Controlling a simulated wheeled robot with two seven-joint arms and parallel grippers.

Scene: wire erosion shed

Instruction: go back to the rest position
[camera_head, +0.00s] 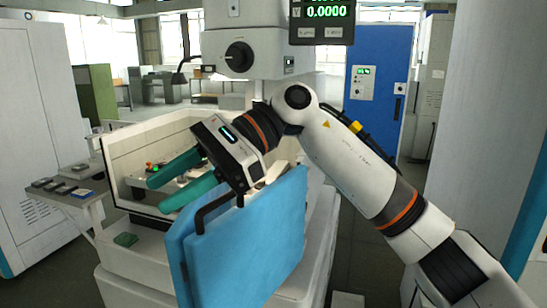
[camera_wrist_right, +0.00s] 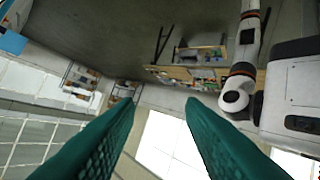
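My right arm comes in from the right in the head view and reaches across in front of the machine. Its right gripper (camera_head: 157,197) points left, with two long teal fingers apart and nothing between them. The fingers show in front of the machine's open work tank (camera_head: 122,162), above and left of the blue door. In the right wrist view the right gripper (camera_wrist_right: 160,104) also shows spread, empty fingers. My left gripper is in neither view.
The blue door (camera_head: 250,245) with a black handle (camera_head: 212,207) stands close below my right wrist. A side shelf (camera_head: 62,205) holds small dark blocks at the left. A white machine head (camera_head: 240,30) hangs above. A blue cabinet (camera_head: 385,75) stands behind.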

